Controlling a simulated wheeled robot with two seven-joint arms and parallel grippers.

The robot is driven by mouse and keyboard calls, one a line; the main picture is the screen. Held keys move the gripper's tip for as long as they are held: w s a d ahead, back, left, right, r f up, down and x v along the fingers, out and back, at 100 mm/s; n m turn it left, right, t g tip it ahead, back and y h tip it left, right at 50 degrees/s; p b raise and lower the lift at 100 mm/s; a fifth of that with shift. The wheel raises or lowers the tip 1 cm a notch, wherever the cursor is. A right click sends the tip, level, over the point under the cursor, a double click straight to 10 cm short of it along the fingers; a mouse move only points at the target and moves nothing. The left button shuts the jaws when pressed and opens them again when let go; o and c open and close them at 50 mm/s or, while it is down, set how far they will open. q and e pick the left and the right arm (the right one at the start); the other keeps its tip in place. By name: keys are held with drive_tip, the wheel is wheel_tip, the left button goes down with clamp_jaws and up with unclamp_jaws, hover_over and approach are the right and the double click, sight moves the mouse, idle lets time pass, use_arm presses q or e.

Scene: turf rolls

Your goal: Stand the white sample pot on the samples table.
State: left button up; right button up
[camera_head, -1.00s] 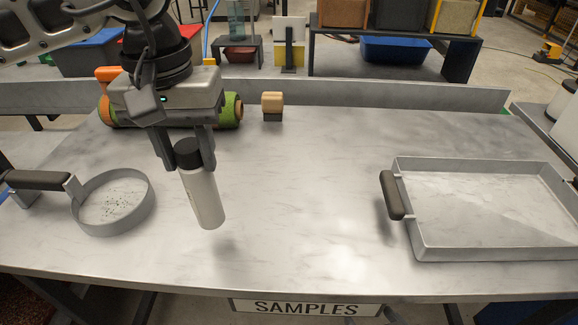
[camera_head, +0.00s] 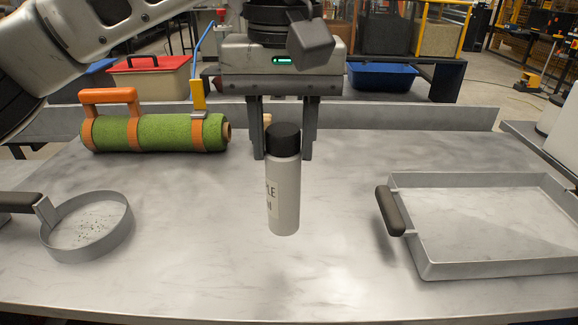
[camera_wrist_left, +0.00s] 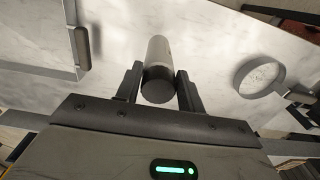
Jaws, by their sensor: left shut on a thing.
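The white sample pot (camera_head: 284,195) has a black cap and a partly visible dark-lettered label. It hangs upright, or nearly so, over the middle of the grey marbled samples table (camera_head: 330,275). My left gripper (camera_head: 283,152) is shut on it near the cap, one finger on each side. Whether the pot's base touches the table or is slightly above it, I cannot tell. In the left wrist view the pot (camera_wrist_left: 158,50) sits between the two fingers, cap toward me. My right gripper is not in view.
A round sieve (camera_head: 126,232) with a dark handle lies at left. A grey metal tray (camera_head: 480,268) with a dark handle lies at right. A green turf roll (camera_head: 160,133) with orange straps lies at the back left. The table between sieve and tray is clear.

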sight(284, 192)
use_arm(q)
drive_tip(key=f, duration=0.1)
drive_tip(key=w+f, duration=0.2)
drive_tip(key=shift+w+d, duration=0.25)
drive_tip(key=f, duration=0.3)
drive_tip(key=shift+w+f, duration=0.3)
drive_tip(key=shift+f, duration=0.05)
drive_tip(key=shift+f, duration=0.25)
drive_tip(key=o, duration=1)
drive_tip(key=shift+r, duration=0.1)
drive_tip(key=shift+o, duration=0.2)
